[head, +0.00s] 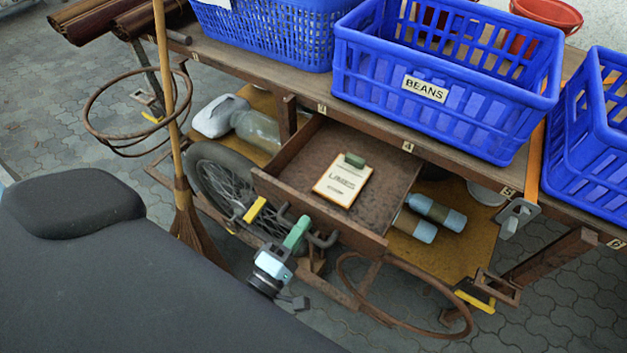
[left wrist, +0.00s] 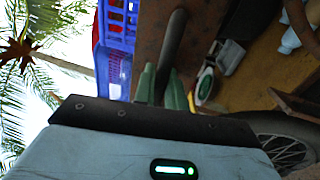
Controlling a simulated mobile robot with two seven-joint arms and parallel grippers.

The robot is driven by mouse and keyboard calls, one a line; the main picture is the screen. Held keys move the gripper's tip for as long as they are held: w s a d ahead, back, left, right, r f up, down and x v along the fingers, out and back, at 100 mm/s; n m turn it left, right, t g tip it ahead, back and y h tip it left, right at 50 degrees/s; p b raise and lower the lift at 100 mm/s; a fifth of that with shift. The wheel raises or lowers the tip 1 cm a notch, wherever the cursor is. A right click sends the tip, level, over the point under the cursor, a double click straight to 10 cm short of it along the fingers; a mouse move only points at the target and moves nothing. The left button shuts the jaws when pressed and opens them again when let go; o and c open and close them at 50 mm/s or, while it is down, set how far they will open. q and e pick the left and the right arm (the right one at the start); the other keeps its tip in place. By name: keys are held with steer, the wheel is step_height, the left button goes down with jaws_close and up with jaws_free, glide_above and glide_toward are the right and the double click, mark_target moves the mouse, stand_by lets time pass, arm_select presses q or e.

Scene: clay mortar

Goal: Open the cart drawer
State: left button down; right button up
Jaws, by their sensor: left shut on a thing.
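The cart drawer (head: 393,192) is a rusty brown box pulled out from under the cart top, its inside in view. A clipboard with a cream sheet (head: 341,187) lies in it. A dark bent handle (head: 325,240) is on the drawer's front panel. My left gripper (head: 300,229) has its green fingers shut on the handle; they hide its middle. In the left wrist view the handle (left wrist: 172,48) runs down between the fingers (left wrist: 160,88), with the brown drawer front behind it. My right gripper is not in view.
Blue crates, one labelled BEANS (head: 425,89), stand on the cart top. A broom (head: 185,215) leans left of the drawer, near a spoked wheel (head: 228,183). Bottles (head: 437,212) lie on the lower shelf. A rusty hoop (head: 400,320) hangs below at the front.

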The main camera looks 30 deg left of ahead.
arm_select(q)
steer(key=shift+s, duration=0.95)
steer(key=c, duration=1.5)
jaws_free()
steer(key=shift+c, duration=0.2)
steer(key=s+f, duration=0.1)
steer(key=s, duration=0.6)
steer(key=shift+s+f, duration=0.2)
steer(key=shift+s, duration=0.1)
steer(key=shift+a, duration=0.1)
